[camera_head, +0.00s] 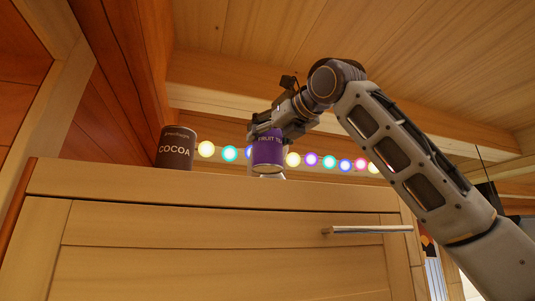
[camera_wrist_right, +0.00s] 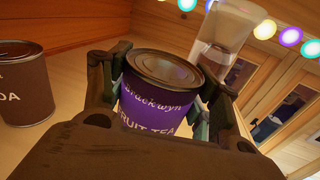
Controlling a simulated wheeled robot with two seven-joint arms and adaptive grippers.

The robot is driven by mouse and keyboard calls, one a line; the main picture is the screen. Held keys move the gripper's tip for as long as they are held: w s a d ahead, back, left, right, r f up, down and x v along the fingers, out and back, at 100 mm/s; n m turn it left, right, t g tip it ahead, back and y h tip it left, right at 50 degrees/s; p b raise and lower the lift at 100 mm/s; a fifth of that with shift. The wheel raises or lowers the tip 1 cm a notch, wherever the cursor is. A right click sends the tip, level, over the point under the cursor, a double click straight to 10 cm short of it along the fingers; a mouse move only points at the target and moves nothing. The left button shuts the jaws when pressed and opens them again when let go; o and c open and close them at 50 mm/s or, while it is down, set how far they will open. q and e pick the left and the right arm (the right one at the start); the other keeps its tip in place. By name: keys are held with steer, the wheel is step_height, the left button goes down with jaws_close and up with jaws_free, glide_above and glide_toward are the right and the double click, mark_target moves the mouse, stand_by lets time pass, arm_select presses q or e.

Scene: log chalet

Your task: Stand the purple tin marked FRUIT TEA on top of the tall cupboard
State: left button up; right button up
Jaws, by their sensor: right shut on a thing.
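The purple FRUIT TEA tin (camera_head: 268,152) is upright or nearly so, in my right gripper (camera_head: 266,130) over the tall cupboard (camera_head: 200,222). The right wrist view shows the tin (camera_wrist_right: 155,108) between the two dark fingers of my right gripper (camera_wrist_right: 160,92), which is shut on it. In the head view the tin's lower rim shows just above the cupboard's front top edge, with a small gap beneath. The cupboard's top surface is hidden from below in the head view. My left gripper is not in view.
A brown COCOA tin (camera_head: 176,147) stands on the cupboard to the left, also in the right wrist view (camera_wrist_right: 24,85). A pale appliance with a clear part (camera_wrist_right: 226,38) stands behind the purple tin. Coloured lights (camera_head: 312,159) hang behind. The top between the tins looks clear.

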mark_target(269, 170)
steer(key=shift+f, duration=0.55)
steer(key=shift+f, duration=0.1)
steer(key=shift+f, duration=1.8)
steer(key=shift+f, duration=0.1)
steer(key=o, duration=1.1)
steer(key=shift+s+d, duration=0.1)
steer(key=shift+s, duration=0.05)
steer(key=b+v, duration=0.3)
steer(key=v, duration=0.8)
steer(key=shift+s+d, duration=0.2)
steer(key=shift+s, duration=0.15)
